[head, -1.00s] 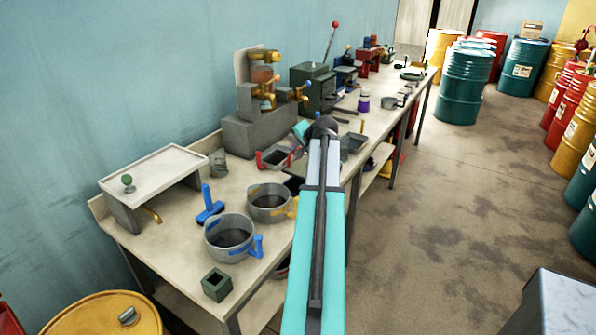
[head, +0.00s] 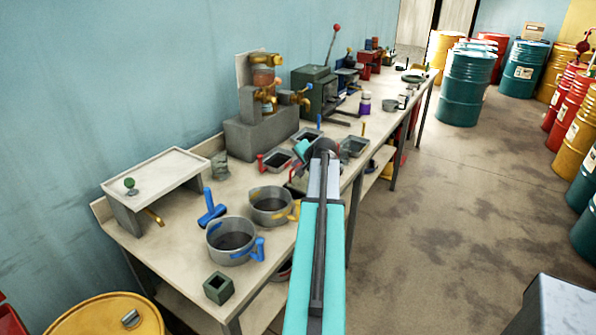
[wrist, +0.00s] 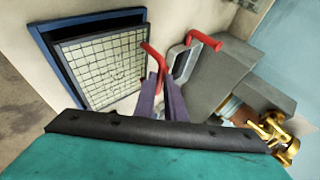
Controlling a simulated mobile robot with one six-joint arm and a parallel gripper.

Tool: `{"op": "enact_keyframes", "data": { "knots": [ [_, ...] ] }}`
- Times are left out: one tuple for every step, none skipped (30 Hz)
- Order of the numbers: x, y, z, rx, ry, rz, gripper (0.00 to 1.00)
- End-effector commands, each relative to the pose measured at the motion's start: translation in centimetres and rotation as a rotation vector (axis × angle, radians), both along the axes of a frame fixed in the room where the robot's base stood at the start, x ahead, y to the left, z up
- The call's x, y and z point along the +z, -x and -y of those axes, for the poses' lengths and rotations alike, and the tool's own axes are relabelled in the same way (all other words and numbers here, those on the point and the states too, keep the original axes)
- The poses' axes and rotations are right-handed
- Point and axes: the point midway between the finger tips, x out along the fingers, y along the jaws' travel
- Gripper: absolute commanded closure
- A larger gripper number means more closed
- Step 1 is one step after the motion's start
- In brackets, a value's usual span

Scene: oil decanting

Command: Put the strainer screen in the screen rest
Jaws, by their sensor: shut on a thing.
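The strainer screen (wrist: 103,68) is a square pale mesh in a dark frame with a red handle (wrist: 152,54). My gripper (wrist: 162,78) is shut on that handle. In the wrist view the screen overlaps a blue-edged dark frame (wrist: 45,42), which looks like the screen rest. Whether the screen touches it or hangs above it, I cannot tell. In the head view my gripper (head: 303,152) is low over the bench's front part, and my arm hides most of the screen and the blue-edged frame.
A tray with a red handle (head: 277,161) stands left of my gripper, and one with a yellow post (head: 353,148) stands right. Two grey pots (head: 231,242) (head: 270,207) stand nearer. A grey block with brass taps (head: 262,132) stands behind.

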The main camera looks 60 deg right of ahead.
Motion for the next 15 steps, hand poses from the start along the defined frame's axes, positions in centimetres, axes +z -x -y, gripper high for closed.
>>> {"op": "enact_keyframes", "data": {
  "knots": [
    [-0.4,0.0,0.0,-0.001,-0.001,0.000,1.00],
    [-0.8,0.0,0.0,-0.001,-0.001,0.000,1.00],
    [-1.1,0.0,0.0,-0.001,-0.001,0.000,1.00],
    [-1.4,0.0,0.0,-0.001,-0.001,0.000,1.00],
    [-1.6,0.0,0.0,-0.001,-0.001,0.000,1.00],
    [-1.8,0.0,0.0,-0.001,-0.001,0.000,1.00],
    [-1.9,0.0,0.0,-0.001,0.000,0.001,1.00],
    [-2.0,0.0,0.0,-0.001,0.000,0.001,1.00],
    [-2.1,0.0,0.0,-0.001,0.000,0.001,1.00],
    [-2.1,0.0,0.0,-0.001,0.000,0.001,1.00],
    [-2.2,0.0,0.0,-0.001,0.000,0.001,1.00],
    [-2.1,0.0,0.0,-0.002,0.001,0.001,1.00],
    [-2.1,0.0,0.0,-0.002,0.001,0.001,1.00],
    [-2.1,0.0,0.0,-0.002,0.001,0.001,1.00],
    [-2.1,0.0,0.0,-0.002,0.001,0.001,1.00]
  ]
}}
